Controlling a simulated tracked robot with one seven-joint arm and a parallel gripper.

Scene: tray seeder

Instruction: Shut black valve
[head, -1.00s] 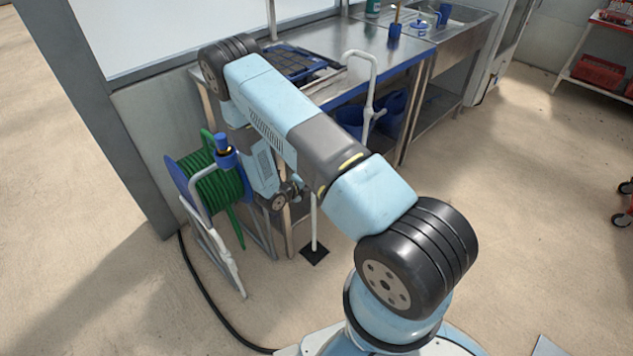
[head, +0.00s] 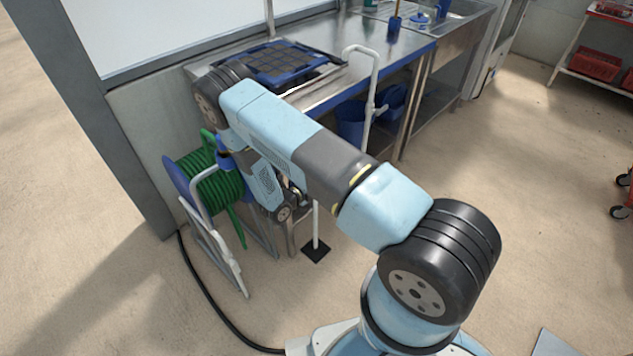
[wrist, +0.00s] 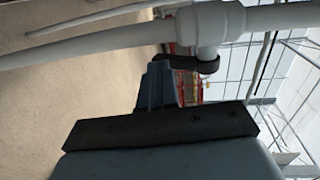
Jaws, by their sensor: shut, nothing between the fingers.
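My gripper (wrist: 160,80) shows in the wrist view as shut, dark fingers with nothing between them. A black valve handle (wrist: 206,65) sits just beyond the fingertips, under a white pipe tee (wrist: 218,22). The fingertips are close to the handle and overlap part of it in the picture; I cannot tell whether they touch. In the head view a white standpipe (head: 371,85) rises beside the bench on a black foot plate (head: 316,249). There my arm hides the gripper, the valve and part of the pipe.
A steel bench (head: 390,62) with a dark cell tray (head: 275,60) stands behind my arm. A green hose reel (head: 218,190) stands left of it, with a black hose (head: 205,300) on the floor. Blue buckets (head: 350,128) sit under the bench.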

